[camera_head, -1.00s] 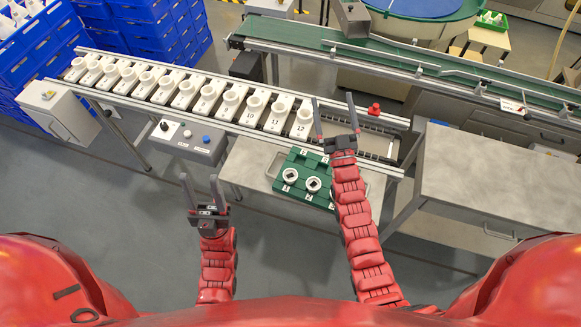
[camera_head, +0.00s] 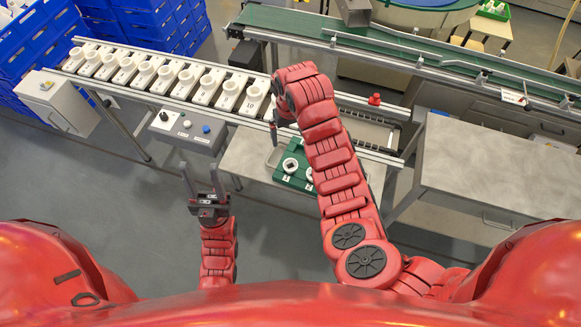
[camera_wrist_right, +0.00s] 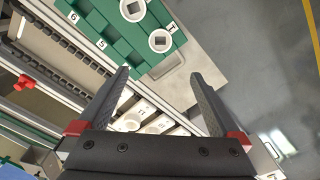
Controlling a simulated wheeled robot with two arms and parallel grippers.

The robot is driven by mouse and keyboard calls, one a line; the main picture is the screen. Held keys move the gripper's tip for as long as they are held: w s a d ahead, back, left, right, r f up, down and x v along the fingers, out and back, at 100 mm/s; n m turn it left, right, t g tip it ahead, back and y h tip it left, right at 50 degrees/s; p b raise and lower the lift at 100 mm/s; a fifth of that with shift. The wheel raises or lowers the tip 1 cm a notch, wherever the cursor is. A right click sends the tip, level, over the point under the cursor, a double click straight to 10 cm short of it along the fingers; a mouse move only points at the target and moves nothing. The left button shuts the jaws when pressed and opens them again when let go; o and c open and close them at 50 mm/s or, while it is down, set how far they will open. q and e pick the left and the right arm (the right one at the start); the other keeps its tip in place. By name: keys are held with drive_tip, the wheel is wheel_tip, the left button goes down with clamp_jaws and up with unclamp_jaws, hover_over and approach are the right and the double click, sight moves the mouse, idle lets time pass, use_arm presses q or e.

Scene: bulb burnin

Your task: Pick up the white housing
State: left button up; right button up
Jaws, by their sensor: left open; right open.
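White housings (camera_head: 185,82) with round tops stand in a row on numbered white plates along the rail; the nearer end of the row is hidden behind my right arm. White round pieces with square holes (camera_head: 290,166) sit in a green tray (camera_head: 281,180); two also show in the right wrist view (camera_wrist_right: 160,41). My right gripper (camera_wrist_right: 158,78) is open and empty, pointing down over the tray's edge and the bench, with white plates below its palm. In the head view it is mostly hidden by its arm. My left gripper (camera_head: 202,178) is open and empty, left of the tray.
A grey control box (camera_head: 187,132) with knobs stands left of the tray. A red knob (camera_head: 374,99) is on the rail to the right. A green conveyor (camera_head: 420,62) runs behind. A bare grey bench (camera_head: 490,175) stands on the right.

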drive_tip(key=b, duration=0.9)
hover_over(290, 164)
drive_tip(key=s, duration=0.1)
wheel_tip(290, 164, down, 12)
drive_tip(key=shift+a+r, duration=0.1)
wheel_tip(290, 164, down, 4)
drive_tip(key=p, duration=0.3)
drive_tip(key=shift+r, duration=0.1)
drive_tip(key=shift+f, duration=0.75)
drive_tip(key=c, duration=1.4)
drive_tip(key=shift+r, duration=0.15)
